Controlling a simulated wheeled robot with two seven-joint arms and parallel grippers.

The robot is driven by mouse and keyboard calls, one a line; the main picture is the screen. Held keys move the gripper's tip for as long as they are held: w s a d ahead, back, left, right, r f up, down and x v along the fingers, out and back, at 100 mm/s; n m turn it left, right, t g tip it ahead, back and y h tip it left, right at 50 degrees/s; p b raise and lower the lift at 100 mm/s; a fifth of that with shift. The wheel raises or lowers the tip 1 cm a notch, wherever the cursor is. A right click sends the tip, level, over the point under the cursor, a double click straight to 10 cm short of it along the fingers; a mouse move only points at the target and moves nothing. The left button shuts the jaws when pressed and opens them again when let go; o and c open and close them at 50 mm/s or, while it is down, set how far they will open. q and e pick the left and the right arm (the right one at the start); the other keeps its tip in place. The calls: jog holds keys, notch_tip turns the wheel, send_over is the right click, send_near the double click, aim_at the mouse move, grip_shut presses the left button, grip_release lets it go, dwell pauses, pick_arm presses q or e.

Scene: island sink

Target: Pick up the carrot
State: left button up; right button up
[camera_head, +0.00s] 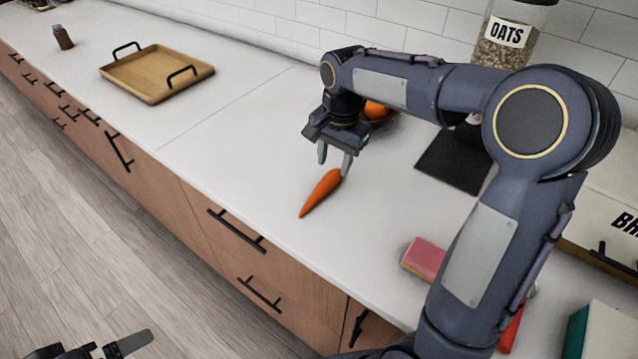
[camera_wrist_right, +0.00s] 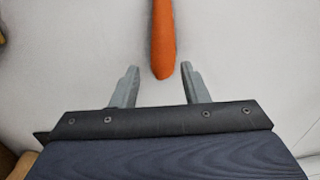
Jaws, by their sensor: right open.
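An orange carrot (camera_head: 321,192) lies on the white countertop near its front edge. Its thick end is under my right gripper (camera_head: 334,160). The right gripper is open, with its fingers pointing down. In the right wrist view the carrot (camera_wrist_right: 163,40) comes in from the top, and its end lies just ahead of and between the open fingers (camera_wrist_right: 157,86). It does not appear to touch either finger. Part of my left gripper (camera_head: 124,344) shows at the bottom left, over the floor; its jaw state is unclear.
A wooden tray (camera_head: 150,86) with black handles stands at the back left, near a small brown jar (camera_head: 63,38). Behind my right arm are an oats jar (camera_head: 505,45), a dark mat (camera_head: 452,163) and an orange fruit (camera_head: 376,109). A pink sponge (camera_head: 424,257) lies right of the carrot.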

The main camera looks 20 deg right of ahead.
aim_at(331, 177)
jog(key=f, duration=0.5)
jog(key=shift+w+a+f, duration=0.15)
jog(key=shift+w+f, duration=0.15)
jog(key=shift+w, duration=0.05)
jog(key=c, duration=0.8)
jog(key=shift+o, duration=0.2)
